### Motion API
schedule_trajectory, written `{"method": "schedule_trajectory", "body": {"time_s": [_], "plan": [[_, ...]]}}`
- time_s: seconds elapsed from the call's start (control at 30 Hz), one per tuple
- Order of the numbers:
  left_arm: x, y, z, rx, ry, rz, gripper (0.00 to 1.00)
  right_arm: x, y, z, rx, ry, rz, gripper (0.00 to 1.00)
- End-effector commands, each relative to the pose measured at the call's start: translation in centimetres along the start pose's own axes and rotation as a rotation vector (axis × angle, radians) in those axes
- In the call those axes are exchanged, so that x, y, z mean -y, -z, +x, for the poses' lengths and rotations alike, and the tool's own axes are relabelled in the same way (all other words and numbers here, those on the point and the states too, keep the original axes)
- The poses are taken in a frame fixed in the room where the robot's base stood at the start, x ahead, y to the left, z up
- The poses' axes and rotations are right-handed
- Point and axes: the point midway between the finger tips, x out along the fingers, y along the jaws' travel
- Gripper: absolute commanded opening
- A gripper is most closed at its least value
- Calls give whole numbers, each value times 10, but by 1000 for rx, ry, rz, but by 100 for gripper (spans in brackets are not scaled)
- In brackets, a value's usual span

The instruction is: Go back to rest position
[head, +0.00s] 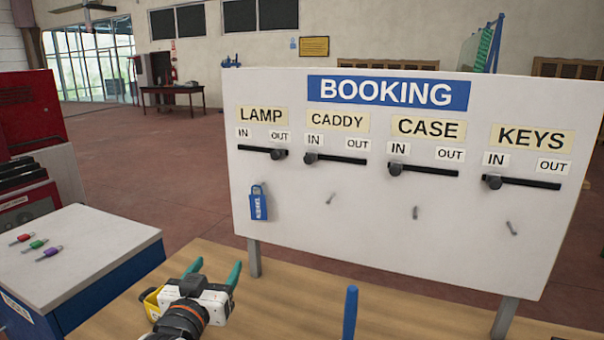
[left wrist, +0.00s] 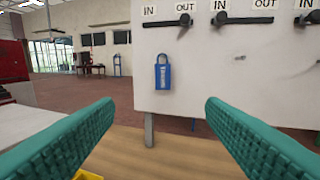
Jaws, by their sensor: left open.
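My left gripper (head: 213,270) is open and empty, low in front of the booking board (head: 300,240). Its two teal fingers also show spread apart in the left wrist view (left wrist: 160,108), with the board beyond them. A blue padlock (head: 259,203) hangs on the board below LAMP, apart from the fingers; it also shows in the left wrist view (left wrist: 162,77). The LAMP slider knob (head: 279,154) is at OUT. The CADDY knob (head: 311,158), CASE knob (head: 396,169) and KEYS knob (head: 494,182) are at IN. My right gripper is not in view.
A wooden table (head: 270,305) lies under the board. A cabinet top (head: 80,235) at left bears a red, a green and a purple padlock. A red machine (head: 28,120) stands behind it. A blue upright rod (head: 350,312) shows at the bottom; I cannot tell what it is.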

Motion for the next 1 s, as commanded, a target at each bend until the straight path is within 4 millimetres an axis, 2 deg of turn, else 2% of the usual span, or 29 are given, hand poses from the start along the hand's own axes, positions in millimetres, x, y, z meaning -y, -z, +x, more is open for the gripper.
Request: {"method": "schedule_trajectory", "body": {"time_s": [0.37, 0.57, 0.67, 0.8, 0.9, 1.0], "plan": [[-4, 67, -31, -201, -8, 9, 65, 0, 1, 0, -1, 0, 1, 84], [-6, 124, -70, -390, -13, 17, 65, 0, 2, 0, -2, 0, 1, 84], [-7, 159, -101, -519, -14, 23, 65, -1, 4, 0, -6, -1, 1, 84], [-8, 210, -159, -734, -14, 33, 65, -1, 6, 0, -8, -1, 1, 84], [-7, 235, -200, -870, -12, 40, 65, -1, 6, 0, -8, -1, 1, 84], [-7, 253, -235, -983, -9, 46, 65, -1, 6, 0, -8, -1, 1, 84]]}}
